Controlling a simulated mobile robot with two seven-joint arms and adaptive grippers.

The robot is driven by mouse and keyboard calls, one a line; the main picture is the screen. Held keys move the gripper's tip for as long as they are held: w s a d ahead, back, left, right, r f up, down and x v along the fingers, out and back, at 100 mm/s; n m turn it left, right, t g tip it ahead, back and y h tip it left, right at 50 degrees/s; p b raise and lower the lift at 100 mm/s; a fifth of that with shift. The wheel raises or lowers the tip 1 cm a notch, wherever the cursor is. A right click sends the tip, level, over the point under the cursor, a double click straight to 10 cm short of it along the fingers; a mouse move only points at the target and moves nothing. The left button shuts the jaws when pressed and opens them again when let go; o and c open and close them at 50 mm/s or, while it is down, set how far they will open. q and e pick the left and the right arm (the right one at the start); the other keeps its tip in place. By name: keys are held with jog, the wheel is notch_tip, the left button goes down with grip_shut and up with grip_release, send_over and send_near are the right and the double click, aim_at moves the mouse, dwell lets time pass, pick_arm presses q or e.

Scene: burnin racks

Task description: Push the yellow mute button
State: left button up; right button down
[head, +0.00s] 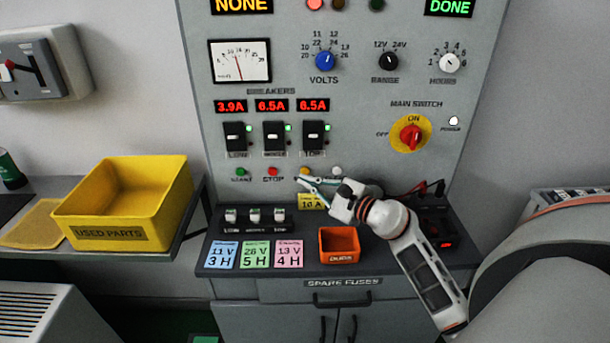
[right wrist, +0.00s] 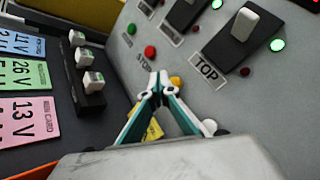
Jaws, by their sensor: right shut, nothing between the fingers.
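The yellow mute button (head: 305,171) is on the lower part of the grey panel, in a row with a green, a red and a white button. In the right wrist view the yellow button (right wrist: 176,82) shows just behind and to the right of my fingertips, partly hidden by them. My right gripper (head: 301,181) is shut and empty, its tips just below the yellow button. In the right wrist view its fingertips (right wrist: 158,80) meet close to the panel. I cannot tell whether they touch the button. My left gripper is not in view.
The red stop button (head: 272,171) and white button (head: 336,171) flank the yellow one. Breaker switches (head: 274,137) are above. Below are a fuse holder (head: 255,229), coloured cards (head: 255,254) and an orange bin (head: 339,259). A yellow bin (head: 115,236) stands left.

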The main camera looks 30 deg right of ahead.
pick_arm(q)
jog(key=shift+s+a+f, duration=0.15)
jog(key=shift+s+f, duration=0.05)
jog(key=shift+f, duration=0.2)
pick_arm(e)
jog(key=shift+w+d, duration=0.15)
jog(key=shift+w, duration=0.1)
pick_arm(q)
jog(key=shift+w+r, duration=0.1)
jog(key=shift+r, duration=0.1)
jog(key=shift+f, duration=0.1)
pick_arm(e)
jog(key=shift+w, duration=0.15)
dwell(0.6)
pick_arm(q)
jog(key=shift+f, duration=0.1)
pick_arm(e)
jog(key=shift+w+d, duration=0.25)
